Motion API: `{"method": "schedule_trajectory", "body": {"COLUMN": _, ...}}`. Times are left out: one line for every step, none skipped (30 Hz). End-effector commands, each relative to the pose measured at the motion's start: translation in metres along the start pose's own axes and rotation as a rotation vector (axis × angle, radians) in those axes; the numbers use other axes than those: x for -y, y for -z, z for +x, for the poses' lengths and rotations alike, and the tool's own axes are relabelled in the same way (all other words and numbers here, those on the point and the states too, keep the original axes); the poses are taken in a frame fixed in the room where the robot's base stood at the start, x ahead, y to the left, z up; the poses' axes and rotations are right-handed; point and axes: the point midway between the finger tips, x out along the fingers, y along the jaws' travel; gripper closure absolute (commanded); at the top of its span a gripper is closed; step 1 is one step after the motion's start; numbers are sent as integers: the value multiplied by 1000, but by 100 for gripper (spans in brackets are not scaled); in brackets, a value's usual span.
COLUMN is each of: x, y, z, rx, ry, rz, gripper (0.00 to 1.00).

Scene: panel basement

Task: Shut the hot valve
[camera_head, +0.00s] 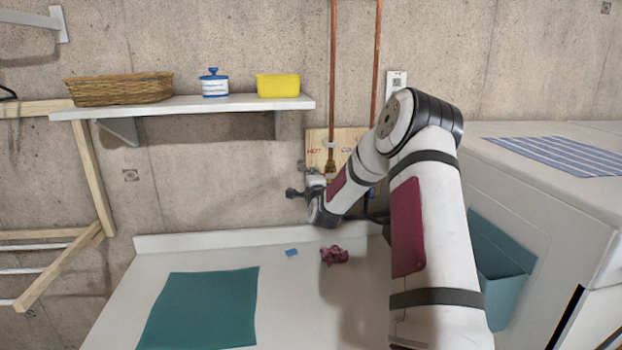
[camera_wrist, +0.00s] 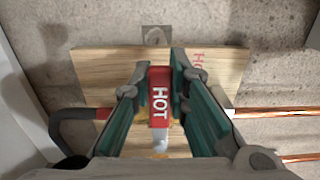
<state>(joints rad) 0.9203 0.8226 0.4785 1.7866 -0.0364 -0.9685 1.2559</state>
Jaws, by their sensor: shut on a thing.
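The hot valve's red handle (camera_wrist: 159,97), marked HOT in white, is in the middle of the wrist view. It runs up and down in that picture, across the line of the copper pipes. My gripper (camera_wrist: 159,73) has one teal-lined finger on each side of the handle and is shut on it. In the head view my gripper (camera_head: 311,187) is at the lower left of the wooden valve board (camera_head: 317,152), and my wrist hides the handle there. The board also shows in the wrist view (camera_wrist: 100,68). The valve body is mostly hidden.
Two copper pipes (camera_head: 333,70) run up the wall. A shelf (camera_head: 230,104) at left holds a basket, a jar and a yellow tub. Below is a white top (camera_head: 290,290) with a teal cloth, a blue piece and a crumpled pink thing. A teal bin (camera_head: 500,275) stands right.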

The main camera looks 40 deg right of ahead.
Motion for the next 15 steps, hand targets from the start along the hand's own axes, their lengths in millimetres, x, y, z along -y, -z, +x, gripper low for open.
{"method": "schedule_trajectory", "body": {"x": 0, "y": 2, "z": 0, "rx": -3, "ry": -2, "rz": 6, "gripper": 100}}
{"method": "schedule_trajectory", "body": {"x": 0, "y": 2, "z": 0, "rx": -3, "ry": -2, "rz": 8, "gripper": 100}}
{"method": "schedule_trajectory", "body": {"x": 0, "y": 2, "z": 0, "rx": -3, "ry": -2, "rz": 9, "gripper": 100}}
{"method": "schedule_trajectory", "body": {"x": 0, "y": 2, "z": 0, "rx": -3, "ry": -2, "rz": 10, "gripper": 100}}
{"method": "schedule_trajectory", "body": {"x": 0, "y": 2, "z": 0, "rx": -3, "ry": -2, "rz": 10, "gripper": 100}}
{"method": "schedule_trajectory", "body": {"x": 0, "y": 2, "z": 0, "rx": -3, "ry": -2, "rz": 10, "gripper": 100}}
{"method": "schedule_trajectory", "body": {"x": 0, "y": 2, "z": 0, "rx": -3, "ry": -2, "rz": 10, "gripper": 100}}
{"method": "schedule_trajectory", "body": {"x": 0, "y": 2, "z": 0, "rx": -3, "ry": -2, "rz": 10, "gripper": 100}}
{"method": "schedule_trajectory", "body": {"x": 0, "y": 2, "z": 0, "rx": -3, "ry": -2, "rz": 10, "gripper": 100}}
{"method": "schedule_trajectory", "body": {"x": 0, "y": 2, "z": 0, "rx": -3, "ry": -2, "rz": 10, "gripper": 100}}
{"method": "schedule_trajectory", "body": {"x": 0, "y": 2, "z": 0, "rx": -3, "ry": -2, "rz": 10, "gripper": 100}}
{"method": "schedule_trajectory", "body": {"x": 0, "y": 2, "z": 0, "rx": -3, "ry": -1, "rz": 10, "gripper": 100}}
{"method": "schedule_trajectory", "body": {"x": 0, "y": 2, "z": 0, "rx": -3, "ry": -1, "rz": 10, "gripper": 78}}
{"method": "schedule_trajectory", "body": {"x": 0, "y": 2, "z": 0, "rx": -3, "ry": -1, "rz": 9, "gripper": 72}}
{"method": "schedule_trajectory", "body": {"x": 0, "y": 1, "z": 0, "rx": -3, "ry": -1, "rz": 9, "gripper": 63}}
